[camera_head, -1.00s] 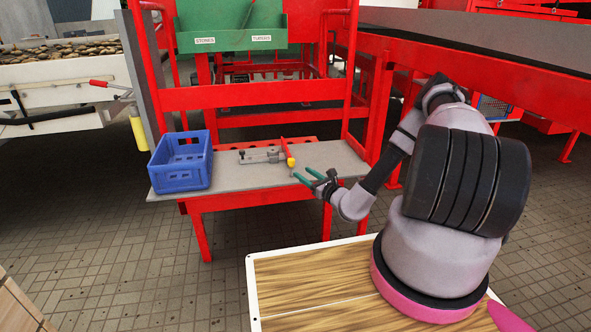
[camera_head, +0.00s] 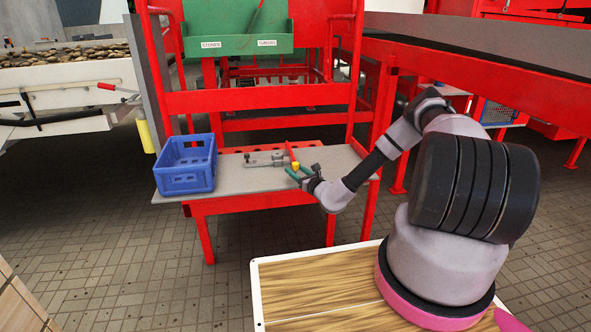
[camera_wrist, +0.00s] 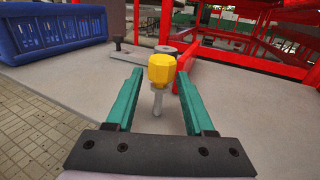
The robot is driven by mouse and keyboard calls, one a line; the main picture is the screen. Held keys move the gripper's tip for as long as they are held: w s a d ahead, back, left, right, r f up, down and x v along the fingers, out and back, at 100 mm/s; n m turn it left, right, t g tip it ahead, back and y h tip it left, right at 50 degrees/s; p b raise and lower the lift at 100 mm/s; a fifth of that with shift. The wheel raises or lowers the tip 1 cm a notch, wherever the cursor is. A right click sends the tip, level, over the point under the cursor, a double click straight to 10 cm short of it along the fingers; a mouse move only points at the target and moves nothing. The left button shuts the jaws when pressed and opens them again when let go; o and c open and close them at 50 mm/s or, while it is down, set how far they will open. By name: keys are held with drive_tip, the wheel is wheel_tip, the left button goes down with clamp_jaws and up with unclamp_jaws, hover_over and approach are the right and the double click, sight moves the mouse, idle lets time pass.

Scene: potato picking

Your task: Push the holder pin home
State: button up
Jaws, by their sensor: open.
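The pin has a yellow faceted knob (camera_wrist: 161,68) and a grey stem (camera_wrist: 157,103) below it in the wrist view. The knob (camera_head: 296,166) shows small at the front of the grey metal holder (camera_head: 264,161) on the bench in the head view. My gripper (camera_wrist: 160,76) is open, with one green finger on each side of the knob; gaps show between fingers and knob. In the head view my gripper (camera_head: 298,171) reaches in from the right. How deep the pin sits, and the hole it fits, cannot be made out.
A red bar (camera_head: 290,151) stands beside the knob. A blue crate (camera_head: 186,166) sits at the left end of the grey bench (camera_head: 235,181). Red frame posts rise behind. The bench front is clear between crate and gripper.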

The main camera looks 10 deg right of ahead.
drive_tip(key=shift+w, duration=0.1)
clamp_jaws()
drive_tip(key=shift+r, duration=0.1)
